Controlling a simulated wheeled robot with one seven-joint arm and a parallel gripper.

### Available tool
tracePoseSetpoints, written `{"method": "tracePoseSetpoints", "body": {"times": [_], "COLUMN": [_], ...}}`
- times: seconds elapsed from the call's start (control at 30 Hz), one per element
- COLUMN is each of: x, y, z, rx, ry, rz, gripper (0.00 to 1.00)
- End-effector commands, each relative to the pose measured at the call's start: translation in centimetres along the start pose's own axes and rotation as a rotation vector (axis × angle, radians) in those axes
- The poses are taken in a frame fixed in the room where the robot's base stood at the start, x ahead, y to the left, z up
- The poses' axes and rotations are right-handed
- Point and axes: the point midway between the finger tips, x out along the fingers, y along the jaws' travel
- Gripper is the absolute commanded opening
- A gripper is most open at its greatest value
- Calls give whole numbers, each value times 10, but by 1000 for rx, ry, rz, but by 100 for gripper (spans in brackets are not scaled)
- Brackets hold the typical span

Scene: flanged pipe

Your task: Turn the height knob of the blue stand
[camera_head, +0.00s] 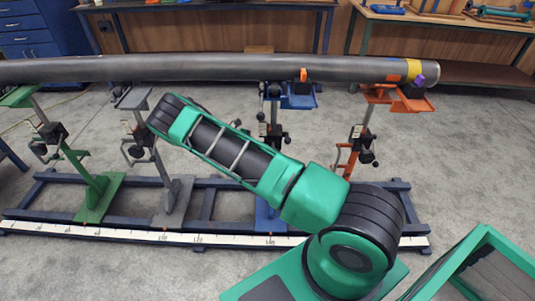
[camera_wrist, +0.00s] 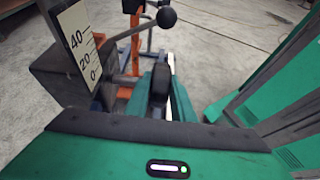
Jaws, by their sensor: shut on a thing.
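The blue stand (camera_head: 303,100) is under the middle of the long grey pipe (camera_head: 200,68), its lower part largely hidden by my arm in the head view. In the wrist view its dark clamp block (camera_wrist: 62,72) fills the left, with a white scale marked 40, 20 and 0. A thin lever with a black ball (camera_wrist: 166,17) reaches up and right from the block. My gripper (camera_wrist: 163,88) is beside the block, shut on a dark rounded part that I take for the height knob. The fingers hide most of the grip. The head view hides my gripper behind my arm.
A green stand (camera_head: 100,195), a grey stand (camera_head: 172,200) and an orange stand (camera_head: 400,101) also stand along the pipe. A blue floor frame with a white ruler (camera_head: 150,236) runs in front. Workbenches and a blue cabinet (camera_head: 32,35) are behind.

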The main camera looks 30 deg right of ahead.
Motion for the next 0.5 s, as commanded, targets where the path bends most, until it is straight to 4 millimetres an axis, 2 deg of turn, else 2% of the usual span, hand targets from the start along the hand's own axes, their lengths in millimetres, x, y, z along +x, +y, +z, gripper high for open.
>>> {"method": "tracePoseSetpoints", "body": {"times": [0.03, 0.5], "x": [-4, -5], "y": [5, 6], "z": [-1, -6], "rx": [6, 4], "ry": [-31, -271], "rz": [18, 18], "gripper": [0, 0]}}
